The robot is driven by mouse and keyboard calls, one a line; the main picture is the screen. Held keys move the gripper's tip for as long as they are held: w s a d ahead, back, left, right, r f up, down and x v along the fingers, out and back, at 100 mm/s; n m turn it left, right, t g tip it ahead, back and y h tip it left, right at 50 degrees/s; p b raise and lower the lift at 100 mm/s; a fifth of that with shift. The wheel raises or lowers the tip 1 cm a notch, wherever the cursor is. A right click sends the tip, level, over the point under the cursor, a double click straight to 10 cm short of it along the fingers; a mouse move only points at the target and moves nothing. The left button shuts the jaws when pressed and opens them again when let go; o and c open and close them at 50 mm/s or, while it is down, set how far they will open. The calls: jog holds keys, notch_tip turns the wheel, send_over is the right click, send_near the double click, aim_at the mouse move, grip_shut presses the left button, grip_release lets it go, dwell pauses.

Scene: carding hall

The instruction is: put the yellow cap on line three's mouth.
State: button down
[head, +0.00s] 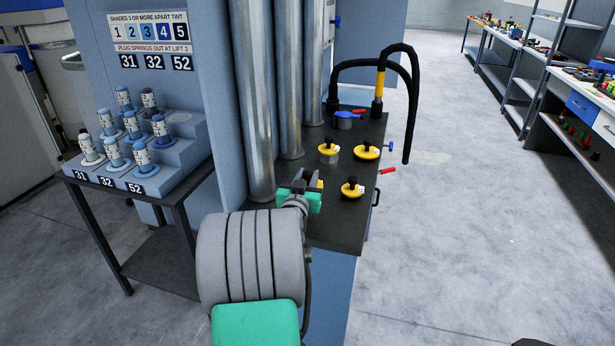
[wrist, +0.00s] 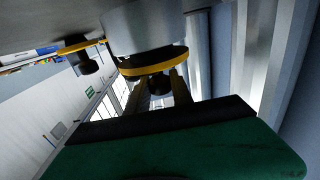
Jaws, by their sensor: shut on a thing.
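My gripper (head: 307,185) is over the near left part of the dark bench top, beside the steel pipes. In the wrist view its fingers (wrist: 160,90) are shut on the black knob of a yellow cap (wrist: 152,65). A grey round stub (wrist: 145,25) is right against the cap's far side; I cannot tell whether they touch. In the head view the gripper mostly hides this cap. Other yellow caps with black knobs are on the bench: one on a grey stub (head: 328,150), one at the right (head: 367,151), one nearer (head: 351,188). No line number is readable on the bench.
Tall steel pipes (head: 250,100) stand close left of my gripper. A black hose (head: 411,100) arches over the bench's back. A blue piece (head: 343,116) sits on a stub there. A red handle (head: 387,170) sticks out right. A stepped spool rack (head: 165,160) stands left; right floor is clear.

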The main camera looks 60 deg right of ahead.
jog(key=shift+a+r, duration=0.1)
jog(key=shift+r, duration=0.05)
jog(key=shift+f+b, duration=0.35)
jog(key=shift+b, duration=0.15)
jog(key=shift+f+b, duration=0.2)
jog(key=shift+b, duration=0.1)
